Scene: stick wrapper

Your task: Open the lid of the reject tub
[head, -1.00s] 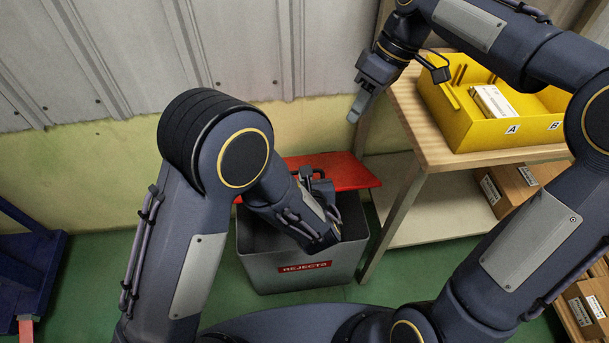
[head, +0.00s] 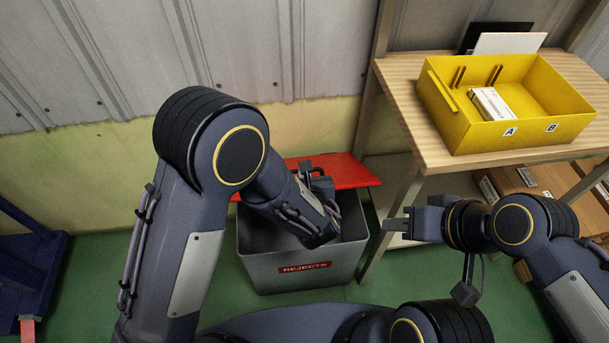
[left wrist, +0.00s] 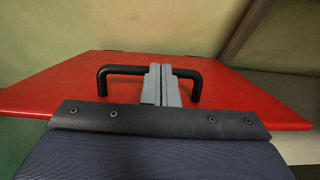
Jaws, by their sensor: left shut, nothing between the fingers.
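The grey reject tub (head: 300,268) stands on the floor with a red REJECTS label, and its dark inside shows. Its red lid (head: 355,171) is raised off the opening and lies back behind the tub. In the left wrist view the lid (left wrist: 60,92) fills the middle, with a black bar handle (left wrist: 120,70) on it. My left gripper (left wrist: 161,84) is shut and empty, its fingers in front of the handle's middle. In the head view my left wrist hides part of the tub and lid. My right gripper (head: 388,229) is right of the tub; its jaw gap is unclear.
A wooden table (head: 400,85) at right holds a yellow bin (head: 470,125) with compartments marked A and B and a white box (head: 490,103) inside. Cardboard boxes (head: 520,182) sit on the shelf below. A blue stand (head: 30,265) is at far left.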

